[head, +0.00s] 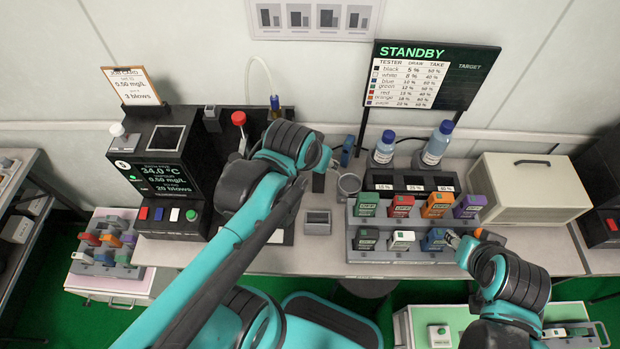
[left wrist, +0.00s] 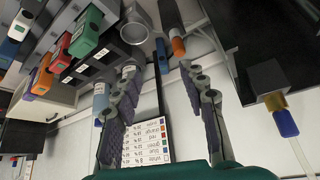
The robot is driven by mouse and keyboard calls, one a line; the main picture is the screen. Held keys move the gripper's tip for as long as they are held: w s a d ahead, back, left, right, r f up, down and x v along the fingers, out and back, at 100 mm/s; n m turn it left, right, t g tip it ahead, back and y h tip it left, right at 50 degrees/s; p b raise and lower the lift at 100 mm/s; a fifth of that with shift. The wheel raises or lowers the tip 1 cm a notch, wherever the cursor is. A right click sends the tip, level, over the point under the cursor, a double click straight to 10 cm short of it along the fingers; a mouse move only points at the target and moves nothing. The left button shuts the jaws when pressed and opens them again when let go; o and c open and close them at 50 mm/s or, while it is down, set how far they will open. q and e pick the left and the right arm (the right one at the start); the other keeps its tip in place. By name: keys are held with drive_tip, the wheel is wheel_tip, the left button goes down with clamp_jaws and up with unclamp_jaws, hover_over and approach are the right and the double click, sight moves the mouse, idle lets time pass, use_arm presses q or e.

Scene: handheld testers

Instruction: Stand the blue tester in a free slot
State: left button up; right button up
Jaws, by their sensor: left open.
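The blue tester (head: 433,240) is in the front row of the grey two-row rack (head: 400,257), right of the white tester (head: 401,240) and black tester (head: 366,239). The back row holds green (head: 367,205), red (head: 401,206), orange (head: 437,205) and purple (head: 469,207) testers. My right gripper (head: 453,239) is at the blue tester's right side; its grip is unclear. My right arm partly hides the rack's front right end. My left gripper (head: 329,168) is open and empty, left of the rack; its spread fingers show in the left wrist view (left wrist: 160,85).
A metal cup (head: 349,185) and a small grey holder (head: 318,220) stand left of the rack. Two bottles (head: 436,145) and the standby screen (head: 432,75) are behind it. A beige case (head: 527,187) is at right. A black analyser (head: 165,165) is at left.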

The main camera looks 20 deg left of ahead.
use_arm(q)
drive_tip(key=shift+t, duration=0.3)
drive_tip(key=s, duration=0.2)
drive_tip(key=s+f, duration=0.1)
drive_tip(key=s, duration=0.2)
drive_tip(key=shift+s+a, duration=0.1)
drive_tip(key=shift+o, duration=0.6)
drive_tip(key=shift+s+f, duration=0.1)
drive_tip(key=shift+s, duration=0.05)
drive_tip(key=g+b, duration=0.3)
hover_over(349, 142)
drive_tip(key=s, duration=0.2)
wheel_tip(349, 142, down, 10)
drive_tip(key=x, duration=0.2)
drive_tip(key=shift+w+f+b, duration=0.1)
drive_tip(key=shift+f+b, duration=0.2)
drive_tip(key=shift+b, duration=0.1)
drive_tip(key=b+x, duration=0.2)
drive_tip(key=x, duration=0.2)
drive_tip(key=shift+a+f+b, duration=0.1)
drive_tip(key=shift+f+b, duration=0.15)
drive_tip(key=shift+b, duration=0.05)
drive_tip(key=shift+w+f, duration=0.3)
drive_tip(key=shift+f, duration=0.05)
drive_tip(key=shift+s+r+t, duration=0.1)
drive_tip(key=shift+r+t, duration=0.05)
drive_tip(key=shift+t, duration=0.15)
drive_tip(key=shift+c, duration=1)
clamp_jaws()
